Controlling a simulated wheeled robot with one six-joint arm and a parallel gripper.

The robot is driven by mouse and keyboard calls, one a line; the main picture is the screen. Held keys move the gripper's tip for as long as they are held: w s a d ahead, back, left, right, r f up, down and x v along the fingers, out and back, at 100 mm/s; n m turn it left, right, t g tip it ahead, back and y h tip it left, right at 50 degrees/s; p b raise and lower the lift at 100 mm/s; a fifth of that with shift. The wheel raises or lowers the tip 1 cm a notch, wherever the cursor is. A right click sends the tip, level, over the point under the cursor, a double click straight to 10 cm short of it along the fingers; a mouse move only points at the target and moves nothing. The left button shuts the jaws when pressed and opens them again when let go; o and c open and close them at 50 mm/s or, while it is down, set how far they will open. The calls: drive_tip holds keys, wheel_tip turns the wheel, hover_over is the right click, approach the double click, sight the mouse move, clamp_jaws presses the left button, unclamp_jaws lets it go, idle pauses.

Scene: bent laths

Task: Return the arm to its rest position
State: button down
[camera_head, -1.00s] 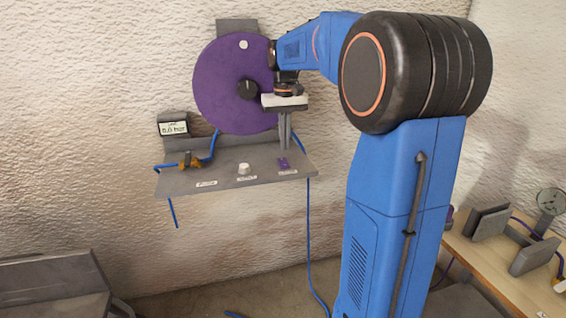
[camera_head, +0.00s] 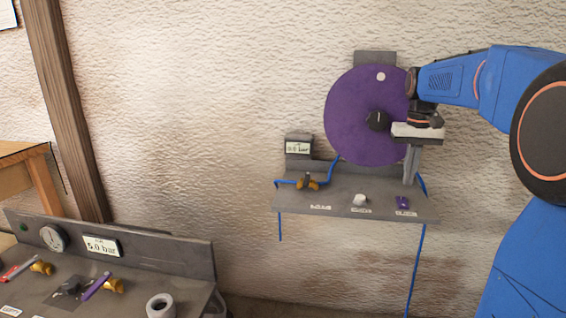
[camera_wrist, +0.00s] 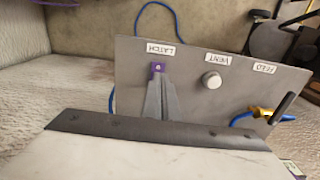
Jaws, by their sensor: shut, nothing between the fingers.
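My arm reaches in from the right in the head view. My gripper (camera_head: 410,180) points down over the grey wall shelf (camera_head: 340,207), in front of the right edge of the purple disc (camera_head: 352,120). Its fingers are together with nothing between them. In the wrist view the closed fingers (camera_wrist: 158,82) show just in front of the small purple latch part (camera_wrist: 158,68); I cannot tell whether they touch it.
The shelf carries a white knob (camera_head: 360,199), a brass valve (camera_head: 307,183) and a gauge display (camera_head: 298,147). A blue hose (camera_head: 416,265) hangs below. A grey bench panel (camera_head: 110,245) with a dial, valves and a ring stands at lower left. The wall between is bare.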

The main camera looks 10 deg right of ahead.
drive_tip(key=s+a+f+n+t, duration=0.1)
drive_tip(key=s+a+f, duration=0.1)
drive_tip(key=s+a, duration=0.45)
drive_tip(key=s+a+f+n+t, duration=0.15)
drive_tip(key=s+a, duration=0.25)
drive_tip(key=s, duration=0.6)
drive_tip(key=s+a+f+t, duration=0.1)
drive_tip(key=s+a+f, duration=0.1)
drive_tip(key=s+f, duration=0.4)
drive_tip(key=s+a+f+t, duration=0.1)
drive_tip(key=s+a+f, duration=0.1)
drive_tip(key=s+f, duration=0.4)
drive_tip(key=shift+s+a+n, duration=0.35)
drive_tip(key=shift+s+a, duration=0.05)
drive_tip(key=shift+s, duration=0.2)
drive_tip(key=c, duration=2.4)
unclamp_jaws()
drive_tip(key=shift+c, duration=0.2)
